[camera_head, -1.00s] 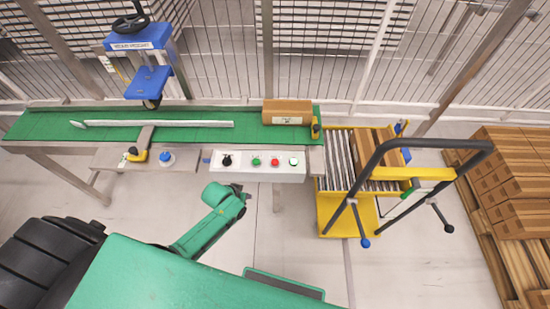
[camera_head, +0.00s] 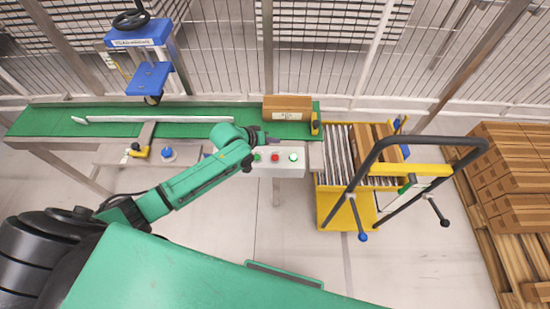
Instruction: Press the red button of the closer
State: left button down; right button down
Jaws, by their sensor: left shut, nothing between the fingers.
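A white control panel (camera_head: 290,169) sits on the front side of the conveyor. Its red button (camera_head: 275,157) is between a green button (camera_head: 257,157) and a green-and-white button (camera_head: 294,157). My left gripper (camera_head: 270,141) is shut and empty, at the panel's back edge beside the conveyor, just behind the red button in the picture. I cannot tell its height or whether it touches anything. My left arm covers the left part of the panel, including the black knob. My right gripper is not in view.
A cardboard box (camera_head: 287,108) lies on the green conveyor belt (camera_head: 190,108). A blue machine (camera_head: 146,62) stands behind it. A yellow cart (camera_head: 350,205) with rollers and boxes is at the right end. Stacked boxes (camera_head: 500,170) are at far right.

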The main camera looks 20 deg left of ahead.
aim_at(273, 160)
pick_arm(q)
notch_tip(273, 160, down, 8)
jog(key=b, duration=0.6)
jog(key=shift+r, duration=0.25)
jog(key=shift+f, duration=0.15)
dwell(1.1)
jog(key=shift+f, duration=0.45)
